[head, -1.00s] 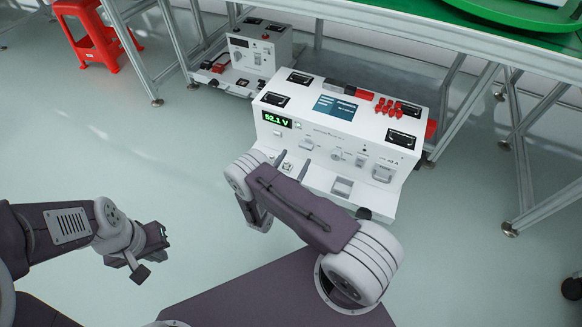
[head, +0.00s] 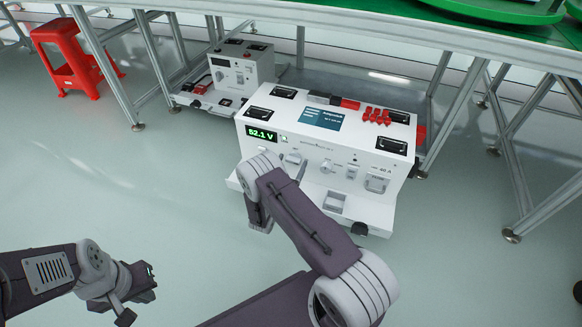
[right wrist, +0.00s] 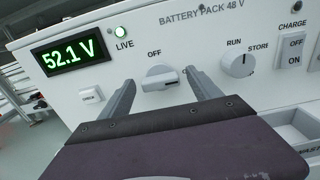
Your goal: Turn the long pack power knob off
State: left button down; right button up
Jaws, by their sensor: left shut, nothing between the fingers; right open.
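The long white battery pack (head: 330,160) stands on the floor in front of the table, its display (right wrist: 70,56) reading 52.1 V. In the right wrist view its power knob (right wrist: 160,78) is a white dial with a bar handle and an OFF mark above it. The bar points roughly sideways, toward a partly hidden mark at its right. The green LIVE lamp (right wrist: 120,31) is lit. My right gripper (right wrist: 162,83) is open, one finger on each side of the knob; contact is unclear. In the head view my right arm hides much of it. My left gripper (head: 140,283) is shut and empty, away from the pack.
A RUN/STORE knob (right wrist: 238,63) and a CHARGE switch (right wrist: 292,48) sit to the right of the power knob. A smaller grey-white unit (head: 240,68) stands behind left. Table legs (head: 514,190) flank the pack. A red stool (head: 70,55) is far left.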

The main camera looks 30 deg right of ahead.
jog(key=c, duration=1.4)
jog(key=shift+r+n, duration=0.1)
jog(key=shift+n, duration=0.2)
jog(key=n+p, duration=0.2)
jog(key=shift+n, duration=0.4)
jog(key=n+p, duration=0.1)
jog(key=n, duration=0.3)
jog(key=shift+w+a+n, duration=0.1)
jog(key=shift+n, duration=0.2)
jog(key=n+p, duration=0.1)
jog(key=n, duration=0.3)
jog(key=shift+n, duration=0.3)
jog(key=n, duration=0.5)
jog(key=shift+f+p, duration=0.3)
jog(key=shift+n, duration=0.4)
